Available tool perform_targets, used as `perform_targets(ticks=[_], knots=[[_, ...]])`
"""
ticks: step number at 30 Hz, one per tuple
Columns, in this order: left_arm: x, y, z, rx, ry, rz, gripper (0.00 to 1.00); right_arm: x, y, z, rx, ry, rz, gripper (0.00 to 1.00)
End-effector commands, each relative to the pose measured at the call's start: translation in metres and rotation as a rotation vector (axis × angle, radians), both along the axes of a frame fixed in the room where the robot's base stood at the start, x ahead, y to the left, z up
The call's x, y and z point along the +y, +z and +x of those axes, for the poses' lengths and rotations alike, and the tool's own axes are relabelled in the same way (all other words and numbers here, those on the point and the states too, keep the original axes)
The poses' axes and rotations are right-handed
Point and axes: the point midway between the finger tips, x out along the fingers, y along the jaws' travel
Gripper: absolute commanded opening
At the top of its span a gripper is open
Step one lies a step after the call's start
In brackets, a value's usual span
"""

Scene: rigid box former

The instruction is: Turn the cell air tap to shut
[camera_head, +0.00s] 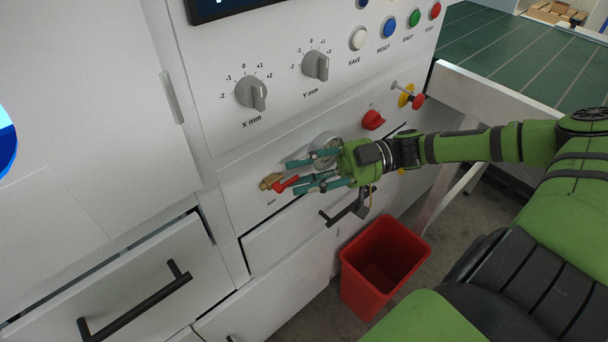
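The cell air tap is a small brass valve (270,181) with a red lever (285,185), low on the white front panel, with a small label below it. The lever points right, toward my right gripper. My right gripper (292,177) comes in from the right with its teal fingers spread. The free end of the lever lies near the fingertips, between them in the picture. I cannot tell whether any finger touches it. My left gripper is not in view.
A round gauge (325,142) is partly hidden behind my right gripper. A red knob (373,120), a red-and-yellow button (417,101) and two grey dials (251,92) are on the panel. Drawer handles (135,302) stick out below. A red bin (383,262) stands on the floor.

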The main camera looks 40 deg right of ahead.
Motion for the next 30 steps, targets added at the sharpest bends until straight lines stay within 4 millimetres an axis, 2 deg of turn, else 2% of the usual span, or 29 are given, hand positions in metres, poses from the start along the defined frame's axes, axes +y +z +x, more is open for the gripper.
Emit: perform_targets(ticks=[4, 5, 6, 7, 20, 30], knots=[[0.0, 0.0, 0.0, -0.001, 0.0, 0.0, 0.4, 0.0, 0.0, 0.0, -0.001, 0.0, 0.0, 0.37], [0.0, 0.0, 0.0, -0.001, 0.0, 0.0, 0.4, 0.0, 0.0, 0.0, -0.001, 0.0, 0.0, 0.25], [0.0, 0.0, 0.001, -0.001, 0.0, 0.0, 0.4, 0.0, 0.0, 0.0, -0.001, 0.0, 0.0, 0.09], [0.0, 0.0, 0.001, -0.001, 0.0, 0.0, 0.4, 0.0, 0.0, 0.0, -0.001, 0.0, 0.0, 0.0], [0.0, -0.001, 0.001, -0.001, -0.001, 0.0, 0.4, 0.0, -0.001, 0.001, 0.0, -0.002, 0.032, 0.0], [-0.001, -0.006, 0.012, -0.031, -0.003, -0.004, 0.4, 0.001, -0.012, 0.001, 0.015, -0.002, 0.245, 0.0]])
